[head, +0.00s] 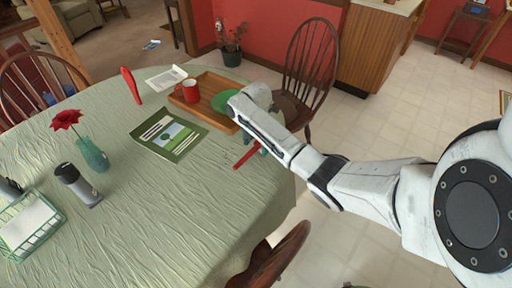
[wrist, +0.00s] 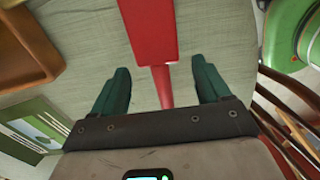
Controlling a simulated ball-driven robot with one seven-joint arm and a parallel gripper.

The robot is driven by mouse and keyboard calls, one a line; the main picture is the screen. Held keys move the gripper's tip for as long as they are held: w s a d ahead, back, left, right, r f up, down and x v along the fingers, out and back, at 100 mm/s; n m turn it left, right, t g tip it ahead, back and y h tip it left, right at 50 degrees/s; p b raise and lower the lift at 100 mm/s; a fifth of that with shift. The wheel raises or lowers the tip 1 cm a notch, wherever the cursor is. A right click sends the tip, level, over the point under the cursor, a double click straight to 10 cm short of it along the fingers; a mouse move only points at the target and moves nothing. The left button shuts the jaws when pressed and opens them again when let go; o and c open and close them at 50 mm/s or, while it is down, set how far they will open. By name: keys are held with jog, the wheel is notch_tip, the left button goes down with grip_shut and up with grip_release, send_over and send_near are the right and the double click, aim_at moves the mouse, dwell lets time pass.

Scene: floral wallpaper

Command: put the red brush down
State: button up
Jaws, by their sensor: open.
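The red brush (head: 245,157) shows in the head view as a red strip at the table's right edge, beside my gripper (head: 262,148). In the wrist view the wide part of the brush (wrist: 148,30) is at the top, and its narrower red handle runs down between the two green fingers of my gripper (wrist: 163,92). The fingers are open, with a gap on each side of the handle. The brush seems to lie on the green-grey tablecloth (head: 170,225); I cannot tell exact contact. My arm hides part of the brush in the head view.
A wooden tray (head: 212,84) with a red mug (head: 190,91) and a green plate (head: 226,103) is behind my gripper. A green magazine (head: 168,137) lies to its left. A wooden chair (head: 312,65) stands beyond the table edge.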

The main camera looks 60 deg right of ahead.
aim_at(256, 146)
notch_tip(256, 146, up, 10)
dwell(0.4)
dwell(0.5)
